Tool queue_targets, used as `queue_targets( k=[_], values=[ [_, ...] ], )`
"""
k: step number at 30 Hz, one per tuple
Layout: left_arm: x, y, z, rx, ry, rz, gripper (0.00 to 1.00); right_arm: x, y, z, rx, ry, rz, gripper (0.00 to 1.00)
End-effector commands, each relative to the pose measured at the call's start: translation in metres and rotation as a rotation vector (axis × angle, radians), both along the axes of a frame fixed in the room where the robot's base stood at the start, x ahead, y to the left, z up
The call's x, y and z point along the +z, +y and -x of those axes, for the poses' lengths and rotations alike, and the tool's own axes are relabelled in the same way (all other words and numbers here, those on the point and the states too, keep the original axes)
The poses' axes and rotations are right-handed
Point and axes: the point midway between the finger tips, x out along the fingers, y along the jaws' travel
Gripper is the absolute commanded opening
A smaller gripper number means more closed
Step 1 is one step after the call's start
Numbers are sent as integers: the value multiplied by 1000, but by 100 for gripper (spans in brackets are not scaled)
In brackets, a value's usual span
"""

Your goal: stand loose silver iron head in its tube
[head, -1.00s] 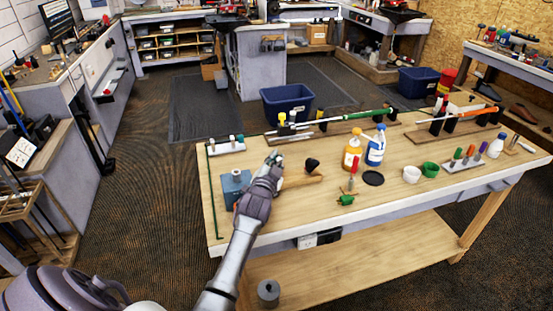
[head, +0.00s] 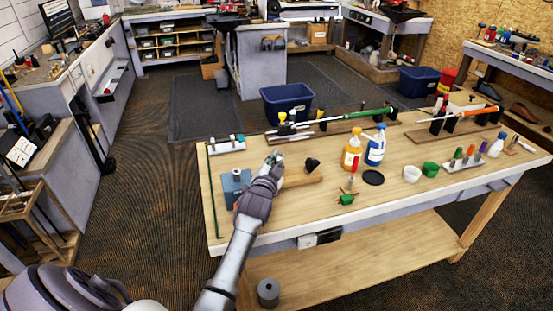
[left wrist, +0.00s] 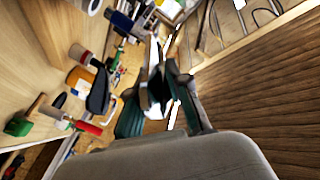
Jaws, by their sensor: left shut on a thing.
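My left gripper (head: 273,162) is over the left part of the workbench, between a blue block and a wooden board. It is shut on a small silver and dark piece, which looks like the silver iron head (left wrist: 153,88); the fingers hide part of it. In the left wrist view the fingers (left wrist: 160,95) close around this piece. A dark club head (head: 312,163) stands at the wooden board (head: 302,181), just right of the gripper. A white rack (head: 226,145) with short upright pieces is behind and to the left. I cannot tell which upright is the tube. My right gripper is not in view.
A blue block (head: 234,188) with a grey cylinder is left of my wrist. Orange (head: 351,153) and blue (head: 375,149) bottles stand to the right, near a black disc (head: 373,178).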

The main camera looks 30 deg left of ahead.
Motion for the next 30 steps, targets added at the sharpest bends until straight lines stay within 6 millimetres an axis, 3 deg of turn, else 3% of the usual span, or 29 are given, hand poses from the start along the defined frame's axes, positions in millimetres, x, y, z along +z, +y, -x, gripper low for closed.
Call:
queue_targets(
  k=[14, 30],
  values=[
    [0, 0, 0, -3, 3, -10, 0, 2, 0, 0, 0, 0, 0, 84],
    [-13, 0, 0, -2, 2, -10, 0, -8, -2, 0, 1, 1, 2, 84]
  ],
)
